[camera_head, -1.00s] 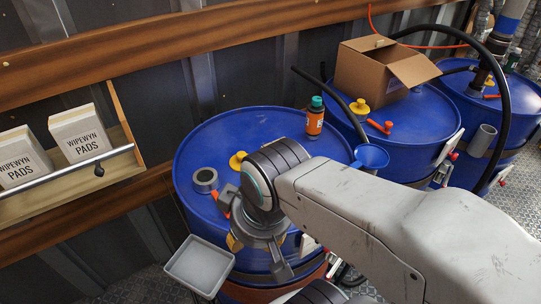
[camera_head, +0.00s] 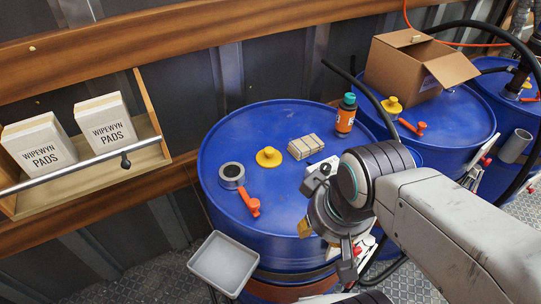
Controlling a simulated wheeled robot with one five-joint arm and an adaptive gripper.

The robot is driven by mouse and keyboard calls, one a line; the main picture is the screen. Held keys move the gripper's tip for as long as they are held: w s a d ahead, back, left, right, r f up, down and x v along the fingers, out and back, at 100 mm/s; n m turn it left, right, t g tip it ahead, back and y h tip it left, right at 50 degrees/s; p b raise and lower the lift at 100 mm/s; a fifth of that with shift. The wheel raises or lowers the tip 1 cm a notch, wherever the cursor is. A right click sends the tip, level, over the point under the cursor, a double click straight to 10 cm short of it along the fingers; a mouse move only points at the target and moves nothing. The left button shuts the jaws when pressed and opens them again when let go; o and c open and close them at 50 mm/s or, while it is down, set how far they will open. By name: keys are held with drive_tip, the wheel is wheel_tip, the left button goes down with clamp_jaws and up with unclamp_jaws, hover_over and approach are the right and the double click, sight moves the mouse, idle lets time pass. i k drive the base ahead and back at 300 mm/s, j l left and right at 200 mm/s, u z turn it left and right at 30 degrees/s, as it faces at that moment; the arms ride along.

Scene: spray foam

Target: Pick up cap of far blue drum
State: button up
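Three blue drums show. The nearest (camera_head: 222,185) has a yellow cap (camera_head: 268,158) on its lid. The middle drum (camera_head: 455,115) has a yellow cap (camera_head: 391,105) lying near its left edge, beside a red-orange handle (camera_head: 412,127). The farthest drum (camera_head: 493,88), at the right edge, is partly cut off; a small yellow piece (camera_head: 526,86) shows by its hose fitting. My gripper (camera_head: 335,255) hangs at the near drum's front right edge, well away from the other drums. Its fingers point down and are partly hidden, so their opening is unclear. An orange-yellow piece shows beside it.
A cardboard box (camera_head: 400,65) and black hose (camera_head: 345,85) crowd the middle drum. A grey tray (camera_head: 224,263) hangs at front.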

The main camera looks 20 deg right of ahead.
sight(268, 158)
drive_tip(key=j+z, duration=0.45)
drive_tip(key=j, duration=2.1)
drive_tip(key=i, duration=0.45)
